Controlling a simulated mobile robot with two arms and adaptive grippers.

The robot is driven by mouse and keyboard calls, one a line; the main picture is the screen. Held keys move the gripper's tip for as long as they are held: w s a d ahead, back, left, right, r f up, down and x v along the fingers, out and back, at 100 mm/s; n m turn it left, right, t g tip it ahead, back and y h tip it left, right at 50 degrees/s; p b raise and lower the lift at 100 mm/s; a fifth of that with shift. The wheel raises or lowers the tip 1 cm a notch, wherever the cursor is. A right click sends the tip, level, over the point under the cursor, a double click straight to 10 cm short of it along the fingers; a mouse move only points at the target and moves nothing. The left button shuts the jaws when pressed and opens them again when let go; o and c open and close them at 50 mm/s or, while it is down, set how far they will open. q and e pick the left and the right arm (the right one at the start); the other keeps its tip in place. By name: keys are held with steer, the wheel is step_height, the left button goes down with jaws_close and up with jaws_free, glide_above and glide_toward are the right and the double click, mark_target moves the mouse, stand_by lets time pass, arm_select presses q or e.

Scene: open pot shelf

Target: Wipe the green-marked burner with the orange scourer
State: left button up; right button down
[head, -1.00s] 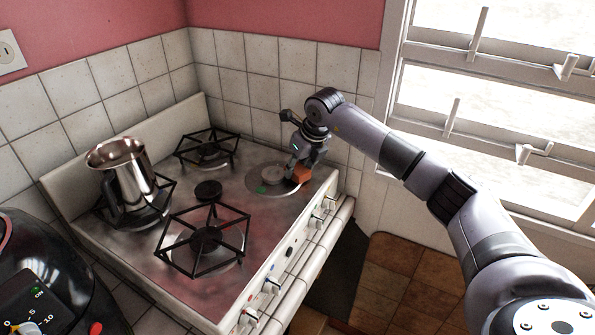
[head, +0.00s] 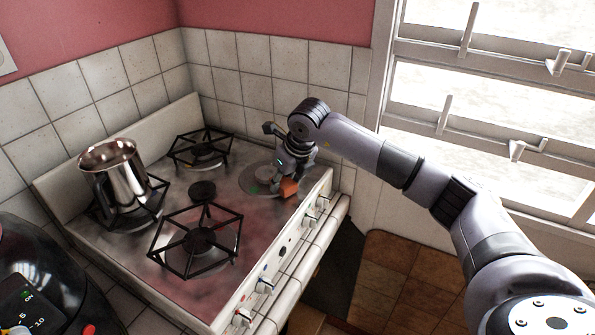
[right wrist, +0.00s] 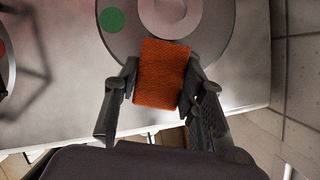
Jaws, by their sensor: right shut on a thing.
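The orange scourer (right wrist: 161,75) is held between the two fingers of my right gripper (right wrist: 160,88), which is shut on it. In the head view the scourer (head: 289,187) shows below my right gripper (head: 285,175), at the burner's near right edge. The green-marked burner (right wrist: 210,40) is a flat grey disc without a grate, with a raised round centre and a green dot (right wrist: 112,20). In the right wrist view the scourer overlaps the disc's edge side of the centre; I cannot tell whether it touches the surface. My left gripper is not in view.
A steel pot (head: 118,178) stands on the back left burner. Black grates cover the front burner (head: 198,241) and the back burner (head: 203,150). Control knobs (head: 264,286) line the stove's front edge. A tiled wall (head: 245,75) stands close behind my right gripper.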

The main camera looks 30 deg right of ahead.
steer(key=a, duration=0.3)
steer(key=shift+s+r, duration=0.1)
steer(key=shift+s, duration=0.15)
steer(key=shift+w, duration=0.1)
steer(key=shift+d, duration=0.8)
steer(key=shift+r, duration=0.35)
steer(key=shift+a+r+p, duration=0.2)
steer(key=shift+r+p, duration=0.5)
steer(key=shift+r, duration=0.2)
step_height(320, 180, up, 3)
steer(key=shift+d+r+p, duration=0.15)
steer(key=shift+p, duration=0.75)
steer(key=shift+r, duration=0.2)
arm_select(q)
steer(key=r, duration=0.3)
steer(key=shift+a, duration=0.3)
